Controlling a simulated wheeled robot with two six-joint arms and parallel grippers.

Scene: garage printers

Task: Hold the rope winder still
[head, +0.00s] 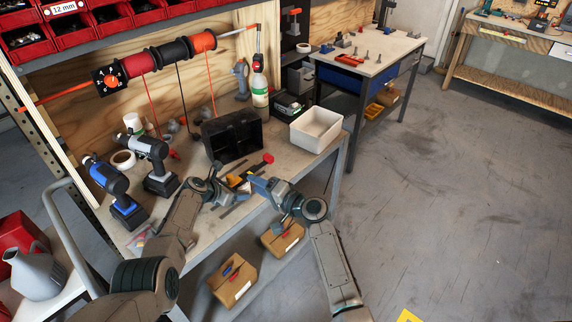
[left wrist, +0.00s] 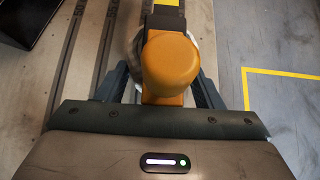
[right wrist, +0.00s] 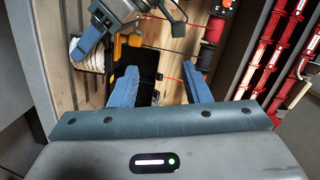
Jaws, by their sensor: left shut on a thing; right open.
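The rope winder shows in the left wrist view as a rounded orange body (left wrist: 170,65) between my left fingers, with a pale round edge behind it. In the head view a small orange-yellow part of it (head: 236,181) shows over the workbench; the arms hide much of the rest. My left gripper (head: 222,187) is shut on the winder. In the right wrist view an orange part (right wrist: 132,41) shows beside my left gripper. My right gripper (right wrist: 157,85) is open and empty, its blue fingers spread; in the head view it is just right of the winder (head: 253,183).
A black bin (head: 231,139) and a white bin (head: 316,130) stand behind the grippers. Two drills (head: 112,188) (head: 156,166) stand at the left. Rope spools (head: 139,63) hang on a rod above. Cardboard boxes (head: 232,281) sit below. Floor at the right is clear.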

